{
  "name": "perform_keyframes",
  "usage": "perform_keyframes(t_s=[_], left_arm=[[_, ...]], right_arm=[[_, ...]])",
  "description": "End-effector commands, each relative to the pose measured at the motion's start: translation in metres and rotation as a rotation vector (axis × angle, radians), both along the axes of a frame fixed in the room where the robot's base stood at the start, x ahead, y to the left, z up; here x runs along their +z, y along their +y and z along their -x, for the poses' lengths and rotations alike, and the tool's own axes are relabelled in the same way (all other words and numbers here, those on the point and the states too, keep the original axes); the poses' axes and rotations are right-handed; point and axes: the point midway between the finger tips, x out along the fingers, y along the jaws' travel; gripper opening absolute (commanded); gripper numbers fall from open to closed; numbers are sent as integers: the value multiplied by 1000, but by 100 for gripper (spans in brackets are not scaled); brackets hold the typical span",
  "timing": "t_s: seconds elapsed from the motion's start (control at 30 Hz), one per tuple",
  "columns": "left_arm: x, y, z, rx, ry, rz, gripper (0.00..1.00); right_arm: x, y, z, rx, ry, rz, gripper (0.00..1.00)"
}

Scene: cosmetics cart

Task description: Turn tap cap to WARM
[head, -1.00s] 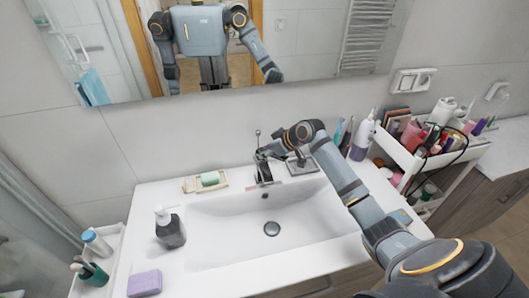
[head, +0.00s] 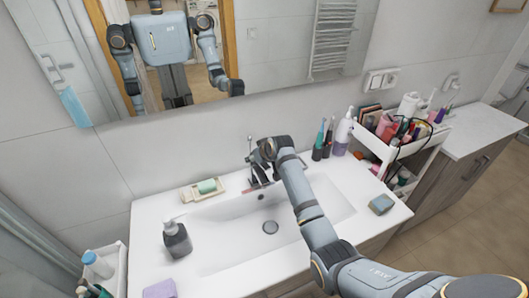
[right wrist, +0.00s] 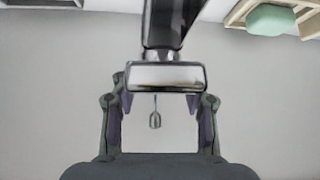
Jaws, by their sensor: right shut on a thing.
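The chrome tap (head: 262,180) stands at the back edge of the white sink. In the right wrist view its cap (right wrist: 166,77) shows as a shiny block between the fingers, with a dark body above it. My right gripper (right wrist: 161,103) has one finger on each side of the cap and is shut on it. In the head view my right gripper (head: 256,162) is at the top of the tap, and the arm partly hides it. No WARM mark can be read. My left gripper is not in view; only my mirror reflection shows at the top.
A soap dish with green soap (head: 207,187) lies left of the tap. A grey soap dispenser (head: 177,239) and purple sponge (head: 160,289) are at the left. Toothbrush cups (head: 321,148), a bottle (head: 343,131) and a full cosmetics cart (head: 398,150) stand right. The basin (head: 235,240) is empty.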

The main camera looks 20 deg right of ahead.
Motion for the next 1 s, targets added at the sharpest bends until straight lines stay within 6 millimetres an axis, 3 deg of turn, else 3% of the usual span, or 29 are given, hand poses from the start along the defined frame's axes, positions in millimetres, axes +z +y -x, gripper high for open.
perform_keyframes(t_s=[0.3, 0.8, 0.83, 1.0], left_arm=[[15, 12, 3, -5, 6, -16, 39], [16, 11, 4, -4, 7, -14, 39], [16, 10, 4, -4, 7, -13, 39], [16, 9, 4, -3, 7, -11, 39]], right_arm=[[6, -1, -4, -107, -14, 8, 0], [6, -2, -4, -125, -17, 7, 0], [6, -2, -4, -125, -17, 7, 50], [5, -2, -3, -125, -13, 7, 69]])
